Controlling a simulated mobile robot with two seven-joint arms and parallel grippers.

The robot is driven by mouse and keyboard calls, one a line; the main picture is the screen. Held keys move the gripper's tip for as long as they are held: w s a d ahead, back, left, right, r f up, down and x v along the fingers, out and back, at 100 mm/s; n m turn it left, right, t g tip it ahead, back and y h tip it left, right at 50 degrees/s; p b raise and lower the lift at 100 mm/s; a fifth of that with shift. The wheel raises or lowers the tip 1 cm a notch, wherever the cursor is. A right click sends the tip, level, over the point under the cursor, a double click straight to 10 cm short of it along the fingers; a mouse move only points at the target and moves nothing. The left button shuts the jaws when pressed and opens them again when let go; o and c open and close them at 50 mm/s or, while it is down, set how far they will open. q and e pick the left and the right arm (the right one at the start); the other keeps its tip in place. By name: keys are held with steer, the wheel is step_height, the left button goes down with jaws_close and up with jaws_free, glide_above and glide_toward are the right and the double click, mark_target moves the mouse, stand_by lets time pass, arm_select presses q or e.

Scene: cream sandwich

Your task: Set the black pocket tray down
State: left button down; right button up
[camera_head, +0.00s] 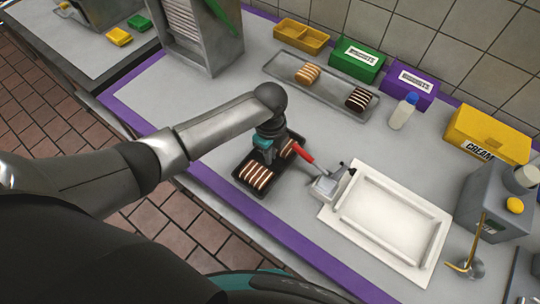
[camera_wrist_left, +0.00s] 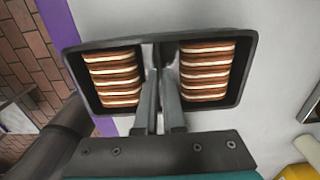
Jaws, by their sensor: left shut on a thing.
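The black pocket tray (camera_head: 274,180) is near the front edge of the grey counter, with striped cream sandwiches (camera_head: 256,175) in its two pockets. In the left wrist view the tray (camera_wrist_left: 250,62) shows both pockets, each with a row of striped pieces (camera_wrist_left: 112,76). My left gripper (camera_head: 270,157) is over the tray's middle. Its fingers (camera_wrist_left: 160,78) are shut on the divider between the pockets. I cannot tell whether the tray's underside touches the counter. My right gripper is in neither view.
A red-handled metal tool (camera_head: 326,186) lies right of the tray, beside a white rimmed board (camera_head: 335,222). Behind are a long grey tray (camera_head: 335,97), a white bottle (camera_head: 403,112), and green (camera_head: 357,60) and purple (camera_head: 409,87) boxes.

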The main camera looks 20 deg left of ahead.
arm_select(q)
steer(key=shift+f, duration=0.35)
steer(key=shift+f, duration=0.1)
steer(key=c, duration=1)
jaws_free()
step_height(320, 180, up, 12)
steer(key=shift+r+p, duration=0.1)
steer(key=shift+p, duration=0.9)
